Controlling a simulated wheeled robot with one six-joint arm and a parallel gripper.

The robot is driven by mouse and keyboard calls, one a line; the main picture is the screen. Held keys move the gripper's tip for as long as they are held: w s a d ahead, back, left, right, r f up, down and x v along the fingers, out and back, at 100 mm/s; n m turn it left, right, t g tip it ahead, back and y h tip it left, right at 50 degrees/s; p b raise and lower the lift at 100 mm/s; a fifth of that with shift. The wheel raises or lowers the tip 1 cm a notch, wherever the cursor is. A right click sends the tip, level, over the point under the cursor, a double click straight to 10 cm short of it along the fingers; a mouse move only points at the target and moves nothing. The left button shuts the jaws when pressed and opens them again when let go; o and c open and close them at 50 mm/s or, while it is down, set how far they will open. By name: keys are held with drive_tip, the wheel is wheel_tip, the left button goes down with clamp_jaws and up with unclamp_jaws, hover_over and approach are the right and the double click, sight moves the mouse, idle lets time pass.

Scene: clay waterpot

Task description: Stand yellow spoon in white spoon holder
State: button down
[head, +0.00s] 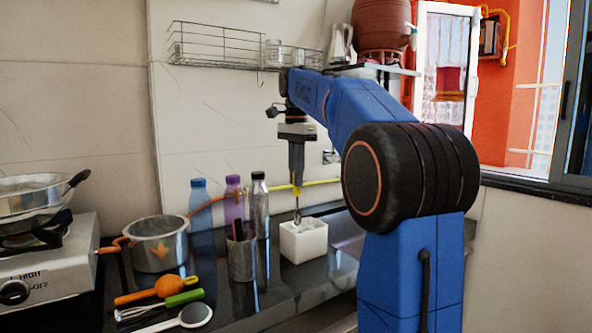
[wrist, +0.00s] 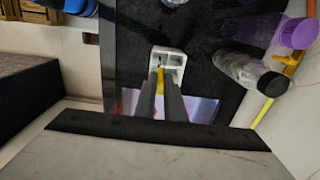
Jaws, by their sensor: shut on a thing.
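The yellow spoon (head: 297,190) hangs upright from my gripper (head: 297,184), yellow handle up and metal end down. My gripper is shut on the handle. The white spoon holder (head: 304,245) is a square white block with openings in its top, standing on the dark counter. The spoon's metal end reaches the holder's top, in line with its left part; I cannot tell how far it is inside an opening. In the wrist view, the yellow handle (wrist: 160,79) shows between my fingertips (wrist: 160,88), against the near part of the holder (wrist: 179,60); the spoon's lower end is hidden.
A metal cup (head: 241,258) stands left of the holder. Several bottles (head: 233,200) stand behind it. A pot (head: 158,245), a stove (head: 45,265) and loose utensils (head: 165,290) are farther left. A wire rack (head: 215,45) hangs on the wall above.

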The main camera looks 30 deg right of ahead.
sight(297, 196)
drive_tip(key=shift+f, duration=3.85)
